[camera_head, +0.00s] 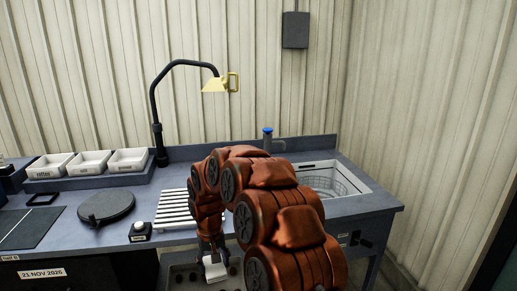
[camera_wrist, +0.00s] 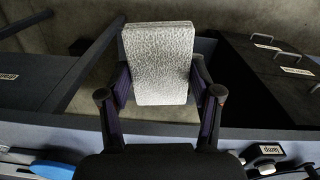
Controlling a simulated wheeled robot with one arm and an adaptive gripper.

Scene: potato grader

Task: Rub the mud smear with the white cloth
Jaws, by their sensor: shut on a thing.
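My gripper (camera_head: 212,252) is shut on the white cloth (camera_head: 216,271), held low at the front edge of the blue-grey bench. In the wrist view the cloth (camera_wrist: 160,50) is a thick, pale, textured pad, and the two fingers of my gripper (camera_wrist: 160,92) press on its left and right sides. The cloth hangs beyond the bench's front edge in the wrist view, with dark space and a grey floor behind it. I cannot make out a mud smear in either view. My arm hides part of the bench.
A slatted white rack (camera_head: 173,211), a round dark plate (camera_head: 106,206) and a small knobbed box (camera_head: 140,232) stand left of my arm. White trays (camera_head: 129,161) stand at the back left. A lamp (camera_head: 216,85) arches above. A sink (camera_head: 361,187) is at right.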

